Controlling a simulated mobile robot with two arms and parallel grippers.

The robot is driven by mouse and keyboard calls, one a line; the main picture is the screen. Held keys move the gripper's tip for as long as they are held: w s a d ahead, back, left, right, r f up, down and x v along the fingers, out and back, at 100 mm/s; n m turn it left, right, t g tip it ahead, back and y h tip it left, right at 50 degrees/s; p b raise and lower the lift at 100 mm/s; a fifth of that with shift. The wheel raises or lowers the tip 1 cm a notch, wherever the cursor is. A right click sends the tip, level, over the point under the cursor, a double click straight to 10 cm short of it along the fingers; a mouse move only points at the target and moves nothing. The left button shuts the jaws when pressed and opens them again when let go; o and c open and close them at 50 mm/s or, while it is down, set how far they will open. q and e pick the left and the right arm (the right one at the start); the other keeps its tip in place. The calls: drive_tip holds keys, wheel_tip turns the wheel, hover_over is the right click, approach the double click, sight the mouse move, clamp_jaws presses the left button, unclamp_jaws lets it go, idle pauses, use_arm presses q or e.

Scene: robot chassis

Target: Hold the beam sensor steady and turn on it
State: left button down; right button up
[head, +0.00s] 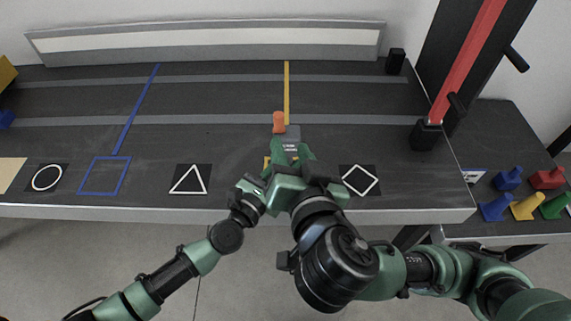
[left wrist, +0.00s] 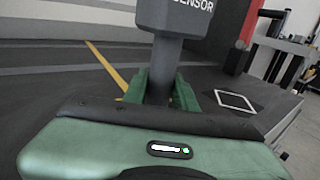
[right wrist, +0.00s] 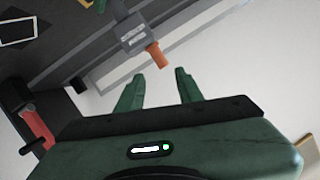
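The beam sensor (head: 292,132) is a grey box with a label and an orange knob (head: 279,122). It stands near the yellow line on the dark table. In the left wrist view its grey post (left wrist: 164,68) runs down between the fingers of my left gripper (left wrist: 162,88), which is shut on it. The labelled box (left wrist: 180,15) is above the fingers. In the right wrist view my right gripper (right wrist: 158,84) is open and empty. The orange knob (right wrist: 157,55) lies just beyond its fingertips, apart from them. In the head view my arms overlap and hide the sensor's lower part.
Triangle (head: 189,179) and diamond (head: 360,180) markers lie either side of my grippers. A red post (head: 468,60) stands on the right. Several coloured pieces (head: 527,206) sit on the side table. The table's middle left is clear.

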drive_tip(key=shift+w+n, duration=0.1)
drive_tip(key=shift+n, duration=0.2)
clamp_jaws()
drive_tip(key=f+n+y, duration=0.1)
drive_tip(key=n+y, duration=0.1)
drive_tip(key=n, duration=0.6)
drive_tip(key=a+f+n+y, duration=0.1)
drive_tip(key=n+y, duration=0.1)
drive_tip(key=n, duration=0.7)
drive_tip(key=s+a+f+n+t+y, duration=0.1)
drive_tip(key=n+y, duration=0.1)
drive_tip(key=n, duration=0.7)
drive_tip(key=shift+a+f, duration=0.2)
drive_tip(key=shift+a, duration=0.05)
